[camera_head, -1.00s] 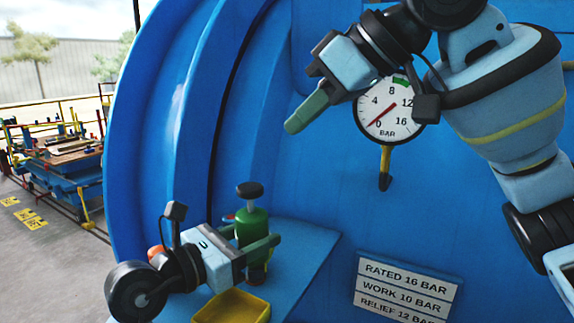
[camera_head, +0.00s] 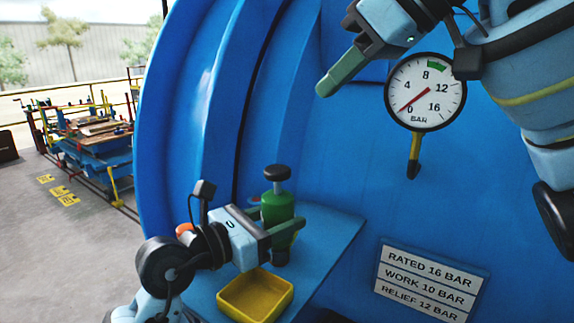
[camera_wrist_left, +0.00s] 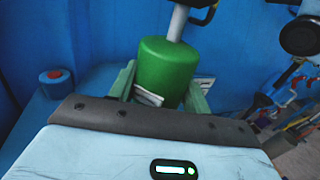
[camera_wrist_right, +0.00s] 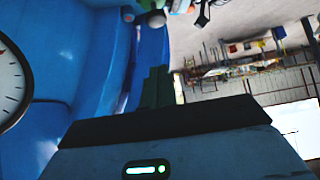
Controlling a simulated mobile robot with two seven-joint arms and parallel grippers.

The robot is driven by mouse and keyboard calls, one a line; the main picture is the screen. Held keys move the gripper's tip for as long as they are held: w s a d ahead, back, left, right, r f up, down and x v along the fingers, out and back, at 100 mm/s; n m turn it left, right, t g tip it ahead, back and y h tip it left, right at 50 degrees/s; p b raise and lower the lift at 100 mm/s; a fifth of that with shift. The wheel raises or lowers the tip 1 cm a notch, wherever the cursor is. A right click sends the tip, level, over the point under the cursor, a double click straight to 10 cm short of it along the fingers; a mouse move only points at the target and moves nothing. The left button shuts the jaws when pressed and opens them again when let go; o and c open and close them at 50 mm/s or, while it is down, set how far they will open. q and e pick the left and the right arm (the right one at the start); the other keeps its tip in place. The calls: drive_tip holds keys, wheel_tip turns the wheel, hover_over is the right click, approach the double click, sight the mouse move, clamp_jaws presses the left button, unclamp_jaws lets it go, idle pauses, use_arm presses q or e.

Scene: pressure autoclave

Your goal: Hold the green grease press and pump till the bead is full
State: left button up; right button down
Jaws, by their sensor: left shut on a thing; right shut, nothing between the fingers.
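The green grease press (camera_head: 278,209) stands upright on a blue shelf, its black knob (camera_head: 277,173) raised on top. My left gripper (camera_head: 284,228) is shut around the press body from the side. The left wrist view shows the green body (camera_wrist_left: 165,68) between the two fingers, with a pale rod above it. My right gripper (camera_head: 326,88) is shut and empty, up beside the gauge and well above the press. Its closed fingers (camera_wrist_right: 156,88) also show in the right wrist view. I cannot make out a grease bead.
A yellow tray (camera_head: 235,306) sits in front of the press on the blue shelf (camera_head: 330,232). A pressure gauge (camera_head: 425,91) reads near 0 on the blue vessel wall, with a rating plate (camera_head: 430,281) below. A small red-topped cylinder (camera_wrist_left: 55,82) stands beside the press.

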hover_over(288, 171)
wheel_tip(288, 171, down, 7)
drive_tip(key=shift+d, duration=0.1)
wheel_tip(288, 171, down, 2)
drive_tip(key=shift+f, duration=1.05)
drive_tip(key=shift+f, duration=1.45)
